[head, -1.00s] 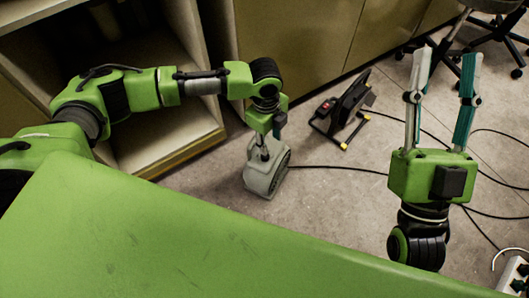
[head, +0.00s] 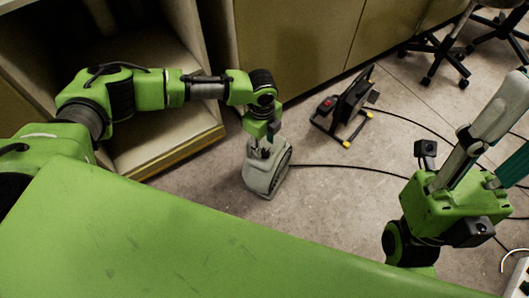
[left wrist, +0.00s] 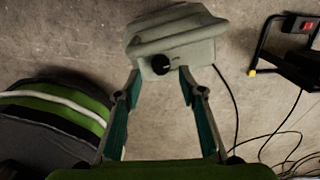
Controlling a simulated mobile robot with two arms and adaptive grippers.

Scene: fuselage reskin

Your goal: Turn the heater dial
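The heater (head: 267,176) is a grey-green box standing on the floor in the head view. In the left wrist view the heater (left wrist: 178,35) is at the top, and its round black dial (left wrist: 160,64) faces the gripper. My left gripper (left wrist: 160,76) is open, with its two teal-lined fingertips on either side of the dial. I cannot tell whether they touch it. In the head view my left gripper (head: 262,145) is just above the heater, and the dial is hidden. My right gripper (head: 506,132) is raised at the right edge, fingers apart, visibly empty.
A black work lamp (head: 350,103) on a yellow-footed stand is on the floor beyond the heater. Black cables cross the floor to the right. An open wooden cabinet (head: 165,151) stands at the left, and chair bases (head: 436,52) are at the back right.

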